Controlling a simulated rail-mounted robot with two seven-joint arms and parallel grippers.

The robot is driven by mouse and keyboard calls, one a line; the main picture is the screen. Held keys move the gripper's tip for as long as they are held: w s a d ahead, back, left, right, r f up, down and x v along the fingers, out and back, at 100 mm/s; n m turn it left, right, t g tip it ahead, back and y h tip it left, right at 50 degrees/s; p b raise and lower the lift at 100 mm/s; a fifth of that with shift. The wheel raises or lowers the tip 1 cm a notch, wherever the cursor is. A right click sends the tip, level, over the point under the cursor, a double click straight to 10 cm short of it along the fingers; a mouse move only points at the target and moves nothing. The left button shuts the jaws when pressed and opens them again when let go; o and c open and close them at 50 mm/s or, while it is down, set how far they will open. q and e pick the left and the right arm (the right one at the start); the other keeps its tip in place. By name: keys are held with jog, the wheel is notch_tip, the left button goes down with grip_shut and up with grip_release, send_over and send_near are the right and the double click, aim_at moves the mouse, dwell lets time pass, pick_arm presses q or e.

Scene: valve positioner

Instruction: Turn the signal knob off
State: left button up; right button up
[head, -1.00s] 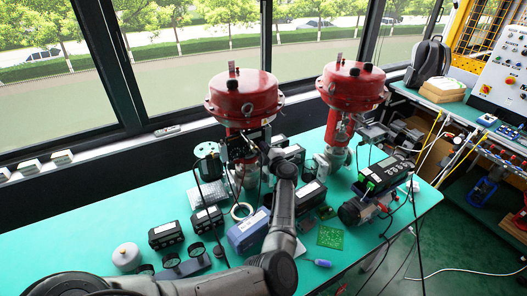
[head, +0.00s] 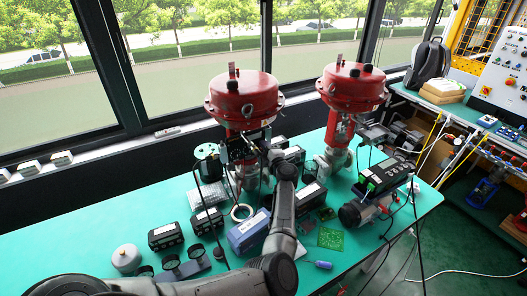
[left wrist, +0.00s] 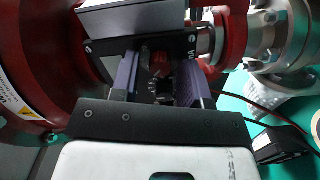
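My left gripper (left wrist: 161,88) is open, with its two purple-grey fingers standing apart in the left wrist view. Between and beyond them is a small dark knob (left wrist: 165,93) with pale dial marks beside it, apparently the signal knob; its setting is too small to read. I see no clear contact between fingers and knob. In the head view my left arm reaches up to the left red-topped valve (head: 244,95), and its gripper is at the valve's dark positioner, largely hidden by the wrist. The knob cannot be made out there. My right gripper is not in view.
A second red-topped valve (head: 352,85) stands to the right. Black instrument boxes, a blue box (head: 247,233), a green circuit board (head: 331,238) and a white round weight (head: 126,258) lie on the green table (head: 60,245). Cables hang close by the positioner.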

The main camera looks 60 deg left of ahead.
pick_arm(q)
jog(key=shift+o, duration=0.5)
jog(key=shift+d, duration=0.1)
jog(key=d, duration=1.3)
jog(key=shift+s+d, duration=0.3)
jog(key=shift+s, duration=0.15)
